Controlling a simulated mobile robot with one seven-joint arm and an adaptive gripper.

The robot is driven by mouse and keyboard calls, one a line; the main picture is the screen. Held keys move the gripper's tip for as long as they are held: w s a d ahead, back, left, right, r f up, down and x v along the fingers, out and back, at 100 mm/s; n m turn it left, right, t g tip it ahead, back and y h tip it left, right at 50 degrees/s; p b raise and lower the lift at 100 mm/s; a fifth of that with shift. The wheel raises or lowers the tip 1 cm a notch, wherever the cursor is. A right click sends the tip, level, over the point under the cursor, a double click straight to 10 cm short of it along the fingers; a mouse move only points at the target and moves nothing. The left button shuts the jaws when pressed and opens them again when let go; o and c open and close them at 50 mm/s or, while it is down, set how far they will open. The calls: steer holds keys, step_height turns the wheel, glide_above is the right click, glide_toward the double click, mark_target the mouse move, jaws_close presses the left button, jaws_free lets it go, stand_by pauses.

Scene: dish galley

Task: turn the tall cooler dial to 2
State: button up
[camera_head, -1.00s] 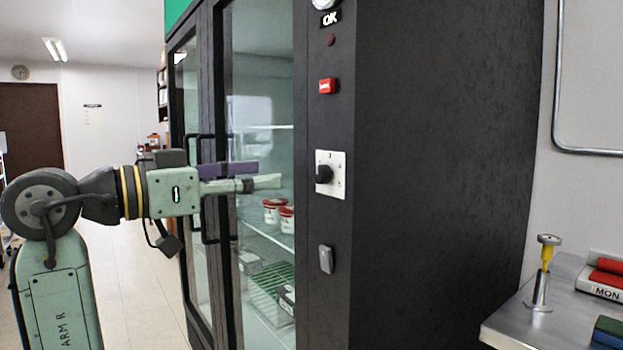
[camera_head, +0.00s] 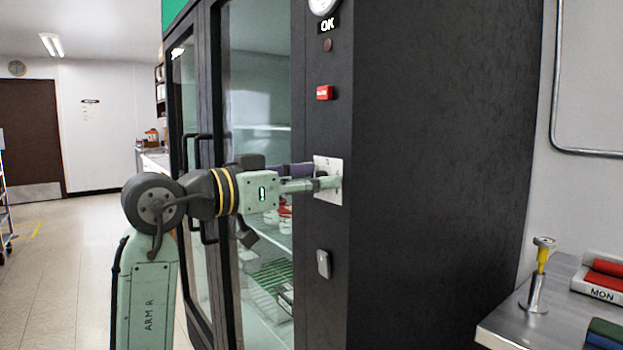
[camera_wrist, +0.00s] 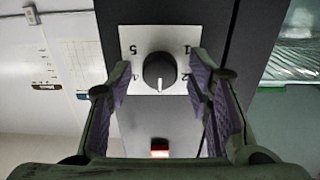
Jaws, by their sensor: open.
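The dial's black knob (camera_wrist: 159,70) sits on a white square plate (camera_wrist: 142,35) on the tall cooler's black front (camera_head: 330,225). The wrist view shows the plate upside down, with 5 and 1 at the top and 2 at the lower right. The knob's white pointer line points straight down there, toward the plate edge where the head view shows a 3. My gripper (camera_wrist: 160,82) is open, with one purple-padded finger on each side of the knob and gaps visible. In the head view my gripper (camera_head: 322,183) reaches the plate (camera_head: 333,197) and hides the knob.
A red switch (camera_head: 324,92) is above the dial and a grey latch (camera_head: 323,263) below. The cooler's glass doors with black handles (camera_head: 200,150) stand left. A steel counter (camera_head: 510,325) holds a yellow-handled tool (camera_head: 541,262) at right.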

steer(key=shift+c, duration=0.2)
jaws_close()
stand_by(0.3)
steer(key=shift+n, duration=0.3)
steer(key=n+p, duration=0.5)
steer(key=n, duration=0.6)
steer(key=shift+w+a, duration=0.1)
steer(key=shift+p, duration=0.3)
steer(key=shift+o, duration=0.2)
jaws_free()
